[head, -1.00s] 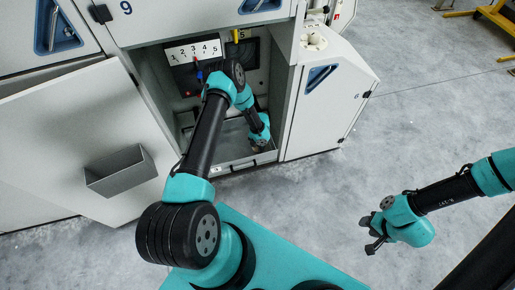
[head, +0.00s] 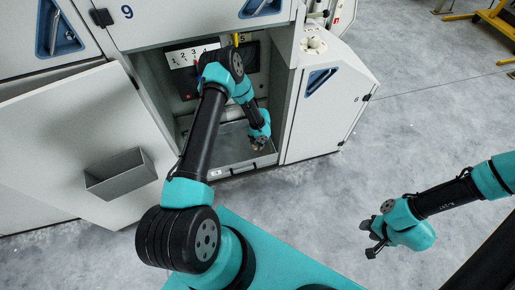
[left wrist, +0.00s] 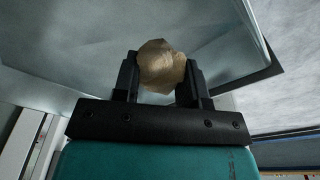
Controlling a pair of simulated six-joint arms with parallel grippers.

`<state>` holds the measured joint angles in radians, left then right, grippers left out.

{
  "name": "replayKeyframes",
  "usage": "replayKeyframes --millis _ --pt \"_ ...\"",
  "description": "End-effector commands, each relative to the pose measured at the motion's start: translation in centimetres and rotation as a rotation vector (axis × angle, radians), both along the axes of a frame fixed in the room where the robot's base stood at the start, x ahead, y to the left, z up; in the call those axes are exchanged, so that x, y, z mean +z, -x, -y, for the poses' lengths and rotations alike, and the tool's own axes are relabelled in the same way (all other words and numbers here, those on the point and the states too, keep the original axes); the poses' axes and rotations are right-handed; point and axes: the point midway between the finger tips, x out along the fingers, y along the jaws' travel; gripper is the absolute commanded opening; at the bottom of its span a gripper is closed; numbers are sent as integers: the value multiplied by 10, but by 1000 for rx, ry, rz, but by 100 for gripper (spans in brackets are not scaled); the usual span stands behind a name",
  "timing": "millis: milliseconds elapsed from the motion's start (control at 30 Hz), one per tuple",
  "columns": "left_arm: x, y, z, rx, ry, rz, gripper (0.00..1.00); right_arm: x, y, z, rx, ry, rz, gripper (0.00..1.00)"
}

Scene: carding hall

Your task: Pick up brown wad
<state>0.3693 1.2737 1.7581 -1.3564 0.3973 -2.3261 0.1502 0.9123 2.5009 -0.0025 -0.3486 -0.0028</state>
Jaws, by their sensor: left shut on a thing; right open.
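The brown wad (left wrist: 160,66) is a crumpled tan lump in the left wrist view, between the two black fingers of my left gripper (left wrist: 160,80). The gripper is shut on it. In the head view my left gripper (head: 260,143) is inside the open cabinet, over the grey tray at its bottom; the wad is small and barely visible there. My right gripper (head: 372,237) is open and empty, out over the floor at the right.
The grey tray (head: 232,155) has raised walls around my left gripper. The cabinet's open door (head: 75,140) with a grey bin (head: 120,175) is at left, and a closed white panel (head: 325,110) at right. Numbered labels (head: 190,55) are inside the cabinet.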

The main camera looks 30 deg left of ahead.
Motion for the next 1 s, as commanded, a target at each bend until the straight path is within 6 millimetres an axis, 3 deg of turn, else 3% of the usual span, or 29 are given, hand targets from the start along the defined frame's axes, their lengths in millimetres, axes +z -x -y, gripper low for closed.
replayKeyframes --millis 100,333,1000 --pt "22 -1 0 0 -1 2 17 0 0 0 0 0 0 43" --pt "45 0 0 -1 0 1 17 0 0 0 0 0 0 43" --pt "47 0 0 0 0 0 17 0 0 0 0 0 0 43"
